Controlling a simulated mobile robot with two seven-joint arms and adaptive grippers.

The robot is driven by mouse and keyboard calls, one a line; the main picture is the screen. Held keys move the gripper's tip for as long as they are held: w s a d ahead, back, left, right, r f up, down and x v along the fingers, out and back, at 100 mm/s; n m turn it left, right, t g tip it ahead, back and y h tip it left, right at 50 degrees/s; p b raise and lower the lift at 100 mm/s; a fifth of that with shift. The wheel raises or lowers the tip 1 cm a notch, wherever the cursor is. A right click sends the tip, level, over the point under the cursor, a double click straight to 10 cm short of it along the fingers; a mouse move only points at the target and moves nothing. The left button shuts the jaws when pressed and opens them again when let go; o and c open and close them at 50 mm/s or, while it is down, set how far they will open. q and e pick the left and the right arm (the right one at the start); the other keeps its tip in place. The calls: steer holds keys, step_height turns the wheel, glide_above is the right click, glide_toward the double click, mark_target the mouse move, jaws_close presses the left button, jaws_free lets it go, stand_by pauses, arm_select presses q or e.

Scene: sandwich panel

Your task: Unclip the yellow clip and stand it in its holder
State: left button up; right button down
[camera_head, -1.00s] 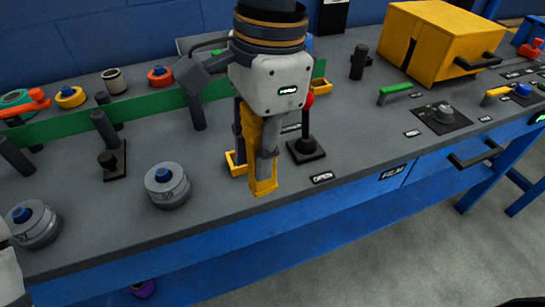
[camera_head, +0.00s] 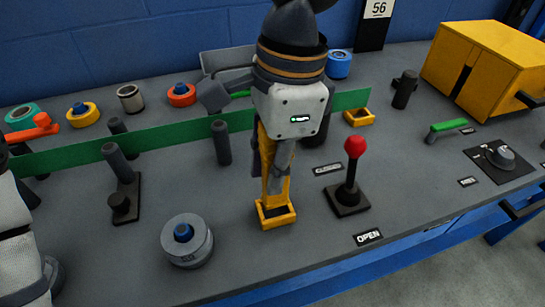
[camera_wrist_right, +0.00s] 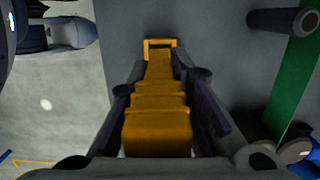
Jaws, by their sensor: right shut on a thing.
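My right gripper (camera_head: 276,170) is shut on the yellow clip (camera_head: 266,160), which hangs upright below it. In the right wrist view the clip (camera_wrist_right: 158,110) lies between the two dark fingers (camera_wrist_right: 165,115). The clip's lower end is at the small yellow open-topped holder (camera_head: 278,221), lined up with its opening. The holder's frame also shows beyond the clip tip in the right wrist view (camera_wrist_right: 160,42). I cannot tell how deep the tip sits. My left arm shows at the left edge; its gripper is out of view.
A red-knobbed lever (camera_head: 351,178) stands close to the right of the holder. A grey weight (camera_head: 187,241) stands to the left. A green panel (camera_head: 75,155) runs behind, with dark clamps beside it. Another yellow tray (camera_head: 358,117) and a yellow box (camera_head: 490,70) are farther right.

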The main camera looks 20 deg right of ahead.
mark_target(272, 150)
stand_by(0.4)
steer(key=shift+f, duration=0.95)
steer(key=shift+f, duration=0.1)
steer(key=shift+f, duration=0.7)
steer(key=c, duration=1.4)
jaws_free()
steer(key=shift+o, duration=0.2)
step_height(272, 150, up, 7)
